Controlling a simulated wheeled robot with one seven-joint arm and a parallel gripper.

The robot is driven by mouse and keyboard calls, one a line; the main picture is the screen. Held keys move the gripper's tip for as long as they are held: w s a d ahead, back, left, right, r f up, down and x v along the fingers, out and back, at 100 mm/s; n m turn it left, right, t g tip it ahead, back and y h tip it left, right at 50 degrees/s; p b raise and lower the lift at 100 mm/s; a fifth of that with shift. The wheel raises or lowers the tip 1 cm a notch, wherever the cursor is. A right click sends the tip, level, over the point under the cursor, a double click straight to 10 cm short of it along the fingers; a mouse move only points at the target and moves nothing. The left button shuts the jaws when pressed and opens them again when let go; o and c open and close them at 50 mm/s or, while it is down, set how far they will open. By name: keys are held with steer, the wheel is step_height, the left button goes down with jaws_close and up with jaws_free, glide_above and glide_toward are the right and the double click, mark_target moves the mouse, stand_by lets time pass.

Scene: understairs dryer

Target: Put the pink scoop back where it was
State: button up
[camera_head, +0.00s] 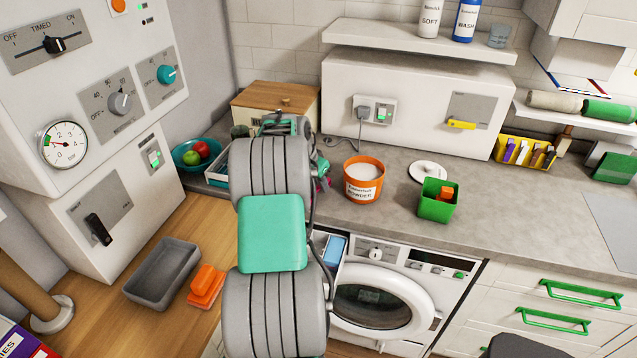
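A small patch of pink (323,184), which looks like part of the pink scoop, shows just right of my arm, left of the orange tub. The rest of it is hidden. My gripper (319,168) is mostly hidden behind my own arm links, over the counter beside that pink patch. I cannot see whether its fingers are closed on it. The orange powder tub (364,192) stands open on the counter, with white powder (363,170) inside. A round white lid (428,172) lies on the counter to the right of the tub.
A green box (437,208) with an orange item inside stands right of the tub. A socket and cable (362,122) are behind it. A teal fruit bowl (178,158) and wooden box (270,97) stand left. The washer (375,301) is below. The counter at right is mostly clear.

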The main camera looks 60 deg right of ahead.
steer(key=shift+o, duration=0.4)
steer(key=shift+r, duration=0.55)
steer(key=b+v, duration=0.1)
steer(key=v, duration=1)
steer(key=w+a+r+n+t, duration=0.2)
steer(key=w+a+n, duration=0.35)
steer(key=a, duration=0.75)
steer(key=w+a+r+n+t, duration=0.1)
steer(key=w+a+n, duration=0.45)
steer(key=a, duration=0.85)
steer(key=s+a+f+n+y, duration=0.1)
steer(key=s+a+n, duration=0.1)
steer(key=a, duration=0.6)
steer(key=s+a+f+n+t+y, duration=0.1)
steer(key=a+n, duration=0.3)
steer(key=a, duration=0.5)
steer(key=s+a+f+n+y, duration=0.2)
steer(key=s+a+f+n, duration=0.1)
steer(key=a, duration=0.6)
steer(key=shift+f+n+t, duration=0.25)
steer(key=shift+n+t, duration=0.15)
steer(key=shift+n, duration=0.1)
